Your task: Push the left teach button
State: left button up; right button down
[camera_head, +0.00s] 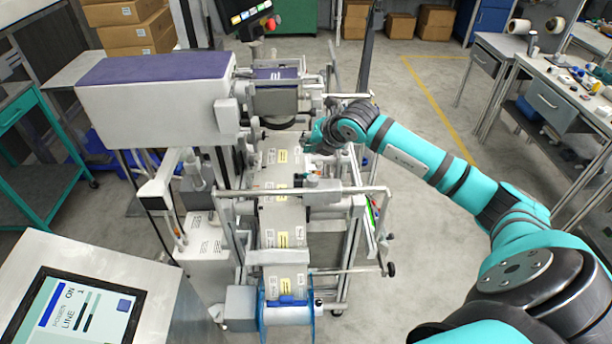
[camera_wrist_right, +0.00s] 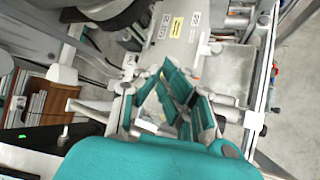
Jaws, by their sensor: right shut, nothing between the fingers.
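I cannot pick out the left teach button in either view; it may be hidden or too small to tell. The labelling machine (camera_head: 155,95) stands in the middle of the head view, with a web of printed labels (camera_head: 282,215) running down it. My right gripper (camera_head: 314,137) is at the machine's right side, beside the label web and below the print unit. In the wrist view the right gripper (camera_wrist_right: 170,88) is shut and empty, close to the machine's frame. Whether its fingertips touch anything cannot be told. My left gripper is out of view.
A control screen (camera_head: 75,310) stands at the lower left. A small panel with coloured keys (camera_head: 245,14) is above the machine.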

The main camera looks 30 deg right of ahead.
jog(key=b, duration=0.3)
send_over(306, 175)
jog(key=d, duration=0.1)
notch_tip(306, 175, down, 5)
jog(key=shift+w+f, duration=0.15)
jog(key=shift+f, duration=0.05)
jog(key=shift+f+b, duration=0.3)
dwell(0.7)
jog(key=shift+f+b, duration=0.35)
jog(key=shift+b, duration=0.25)
jog(key=shift+f+b, duration=0.45)
jog(key=shift+b, duration=0.1)
dwell(0.5)
jog(key=shift+r, duration=0.1)
jog(key=shift+r+p, duration=0.3)
jog(key=shift+r, duration=0.45)
